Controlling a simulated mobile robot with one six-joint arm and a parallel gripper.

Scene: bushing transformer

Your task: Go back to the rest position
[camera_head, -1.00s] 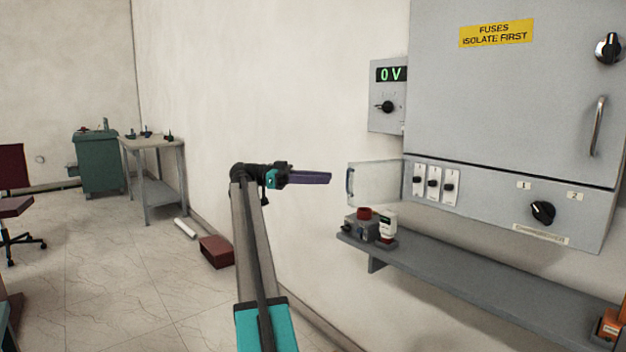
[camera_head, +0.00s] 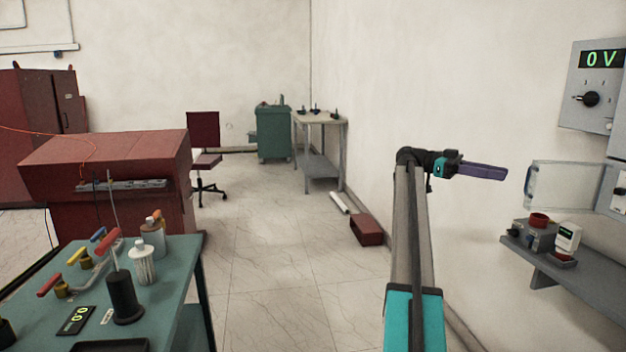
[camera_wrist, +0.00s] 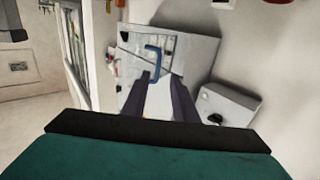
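My gripper (camera_head: 505,174) is held out at the end of my raised arm, near the wall at the right in the head view. Its purple fingers overlap from the side there. In the wrist view its two fingers (camera_wrist: 162,80) stand apart with nothing held. The clear cover (camera_head: 563,188) of the wall panel hangs open to the right of the fingertips, with a gap in the picture. A blue handle (camera_wrist: 153,57) shows beyond and between the fingertips in the wrist view.
A green workbench (camera_head: 180,290) with tools and bottles stands at front left. A grey shelf (camera_head: 600,285) sticks out from the right wall. A red box (camera_head: 367,230) lies on the floor by the wall. The tiled floor (camera_head: 270,250) between is clear.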

